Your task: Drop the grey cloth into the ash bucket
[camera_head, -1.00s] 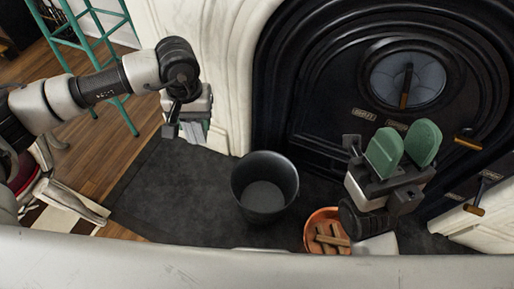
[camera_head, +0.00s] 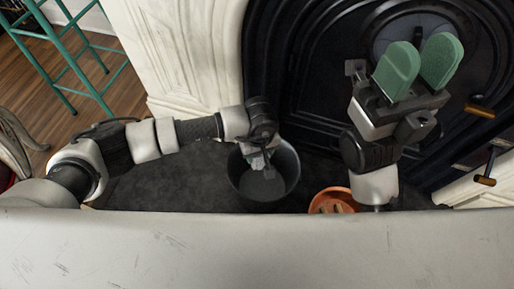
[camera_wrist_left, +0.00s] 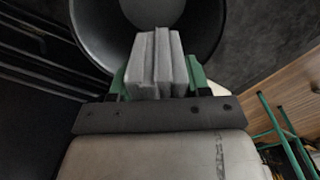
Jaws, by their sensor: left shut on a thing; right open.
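The ash bucket (camera_head: 283,185) is a round, dark grey bucket on the dark hearth, and it is empty as far as I can see. My left gripper (camera_head: 262,162) is over the bucket's upper left part. In the left wrist view, this gripper (camera_wrist_left: 158,80) has green fingers shut on the folded grey cloth (camera_wrist_left: 155,55). The cloth hangs in front of the bucket's opening (camera_wrist_left: 205,30). In the head view the cloth is small and mostly hidden by my wrist. My right gripper (camera_head: 418,72) is open and empty, raised before the fireplace, with green pads apart.
An orange bowl (camera_head: 322,202) with wooden pieces stands right of the bucket, partly hidden by my right arm. The black fireplace (camera_head: 300,100) with brass-tipped handles (camera_head: 480,110) is behind. A teal stool (camera_head: 75,60) stands at far left. The hearth (camera_head: 165,185) left of the bucket is clear.

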